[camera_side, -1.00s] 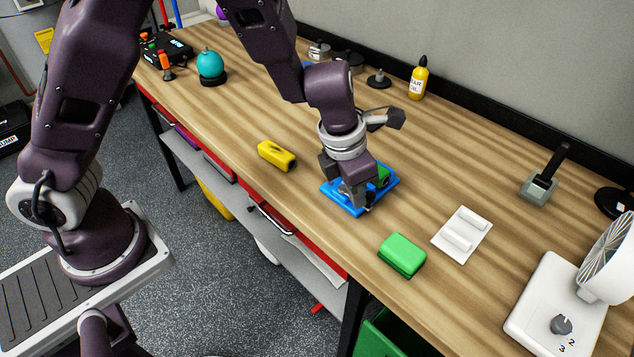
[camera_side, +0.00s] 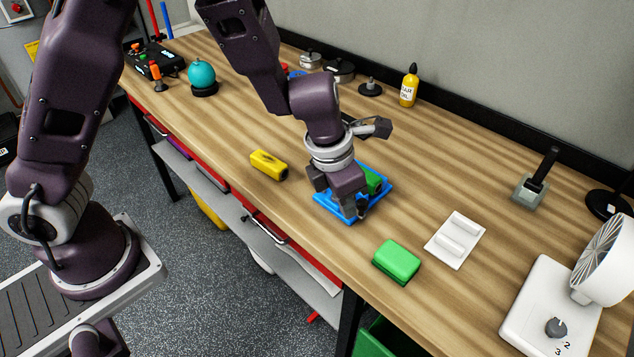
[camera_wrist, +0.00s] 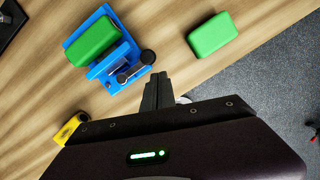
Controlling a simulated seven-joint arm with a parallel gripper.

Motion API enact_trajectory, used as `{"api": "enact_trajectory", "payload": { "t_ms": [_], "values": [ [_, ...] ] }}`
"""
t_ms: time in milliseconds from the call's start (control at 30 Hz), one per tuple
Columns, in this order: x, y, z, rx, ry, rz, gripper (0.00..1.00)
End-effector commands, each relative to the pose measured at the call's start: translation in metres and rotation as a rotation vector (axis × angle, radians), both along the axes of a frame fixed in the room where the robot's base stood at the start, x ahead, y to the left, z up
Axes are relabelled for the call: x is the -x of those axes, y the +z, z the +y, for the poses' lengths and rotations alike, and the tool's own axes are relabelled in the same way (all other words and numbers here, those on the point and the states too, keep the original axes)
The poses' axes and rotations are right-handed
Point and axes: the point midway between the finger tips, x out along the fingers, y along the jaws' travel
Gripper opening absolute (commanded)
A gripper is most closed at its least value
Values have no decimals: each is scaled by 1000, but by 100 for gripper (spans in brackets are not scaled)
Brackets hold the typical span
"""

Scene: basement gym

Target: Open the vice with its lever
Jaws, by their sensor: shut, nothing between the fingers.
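The blue vice (camera_side: 324,203) sits on the wooden bench under my gripper (camera_side: 354,212), which partly hides it in the side view. In the wrist view the vice (camera_wrist: 104,18) holds a green block (camera_wrist: 93,42) between its jaws. Its lever (camera_wrist: 134,68) is a short grey bar with a dark round knob at its right end. My gripper (camera_wrist: 160,77) is shut and empty. Its fingertips show just below and right of the knob. I cannot tell whether they touch it.
A loose green block (camera_side: 397,260) lies right of the vice near the bench's front edge. A white bracket (camera_side: 455,240) and a white fan (camera_side: 550,310) stand further right. Bare bench lies behind the vice.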

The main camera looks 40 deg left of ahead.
Motion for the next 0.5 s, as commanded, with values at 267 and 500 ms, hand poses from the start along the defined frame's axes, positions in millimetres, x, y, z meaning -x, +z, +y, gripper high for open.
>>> {"api": "enact_trajectory", "payload": {
  "t_ms": [267,500],
  "values": [
    [29,12,3,-2,-8,-2,0],
    [37,47,4,2,-8,-1,0]
  ]
}}
